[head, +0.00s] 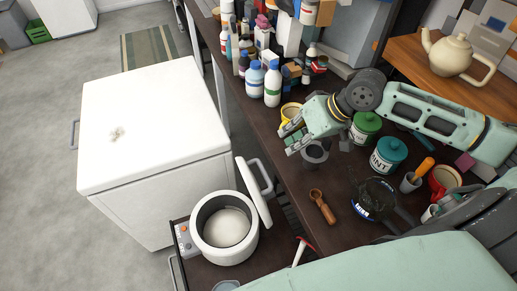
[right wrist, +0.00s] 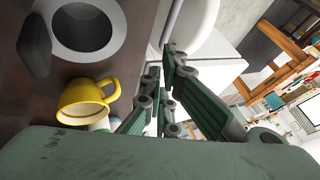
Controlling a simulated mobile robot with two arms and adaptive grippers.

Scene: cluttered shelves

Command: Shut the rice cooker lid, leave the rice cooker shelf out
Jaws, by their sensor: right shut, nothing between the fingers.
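The white rice cooker (head: 205,247) stands on a pulled-out dark shelf (head: 197,277) at the lower middle of the head view. Its lid (head: 251,194) is open, tilted up at the cooker's right side, and the pale inside of the pot shows. My right gripper (head: 287,141) is shut and empty above the dark counter, beyond and to the right of the lid, apart from it. In the right wrist view its fingers (right wrist: 166,97) point toward a white rounded shape, perhaps the cooker or lid. My left gripper is not in view.
A yellow mug (head: 291,109) and a dark grey cup (head: 315,153) stand close to my right gripper. Green and teal canisters (head: 388,155) stand under my right arm. Several bottles (head: 272,84) crowd the counter's far part. A white cabinet (head: 150,120) stands left of the counter.

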